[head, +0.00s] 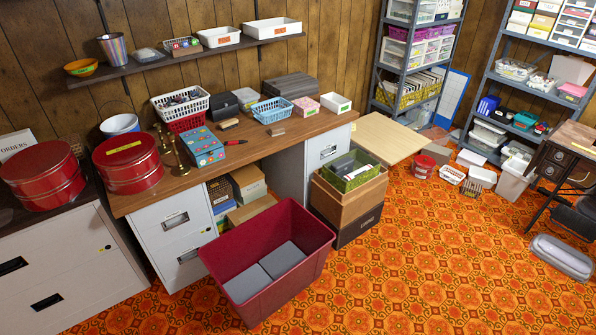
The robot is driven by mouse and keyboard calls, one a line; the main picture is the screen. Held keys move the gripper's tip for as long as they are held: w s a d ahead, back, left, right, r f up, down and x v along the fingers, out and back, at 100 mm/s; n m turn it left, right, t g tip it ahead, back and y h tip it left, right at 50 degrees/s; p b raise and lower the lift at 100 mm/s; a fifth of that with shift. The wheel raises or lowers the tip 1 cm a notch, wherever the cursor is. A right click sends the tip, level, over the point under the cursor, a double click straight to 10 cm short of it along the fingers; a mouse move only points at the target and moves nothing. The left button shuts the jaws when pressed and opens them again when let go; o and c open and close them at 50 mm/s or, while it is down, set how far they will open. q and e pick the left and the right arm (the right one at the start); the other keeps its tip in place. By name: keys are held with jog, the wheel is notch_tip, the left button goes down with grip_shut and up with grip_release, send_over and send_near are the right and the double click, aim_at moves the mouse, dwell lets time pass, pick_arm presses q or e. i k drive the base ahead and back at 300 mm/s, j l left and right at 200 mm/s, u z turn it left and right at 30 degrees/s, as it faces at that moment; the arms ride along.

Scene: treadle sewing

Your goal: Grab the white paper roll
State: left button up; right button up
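I cannot make out a white paper roll for certain anywhere in the head view. Neither of my grippers is in view. The wooden desk (262,151) holds many small things. The insides of the baskets and boxes are too small or hidden to read.
A dark red bin (285,223) with grey boxes stands before the desk. Stacked boxes (349,205) stand beside it. Metal shelves (408,73) and a sewing table (575,137) are farther right. The orange patterned floor (440,260) is open at front right.

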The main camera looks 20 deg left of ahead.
aim_at(351, 176)
jog(key=u, duration=0.15)
jog(key=i+l+u, duration=0.25)
jog(key=l, duration=0.35)
jog(key=l+u, duration=0.25)
jog(key=l, duration=0.4)
jog(key=i+l+u, duration=0.25)
jog(key=l, duration=0.4)
jog(key=k+l+u, duration=0.1)
jog(key=l+u, duration=0.15)
jog(key=l, duration=0.4)
jog(key=l+u, duration=0.2)
jog(key=l, duration=0.5)
jog(key=k+l+u, duration=0.1)
jog(key=l+u, duration=0.15)
jog(key=l, duration=0.4)
jog(key=k+l+u, duration=0.25)
jog(key=l, duration=0.4)
jog(key=l+u, duration=0.4)
jog(key=l, duration=0.7)
jog(key=l+u, duration=0.4)
jog(key=l, duration=0.65)
jog(key=i, duration=0.05)
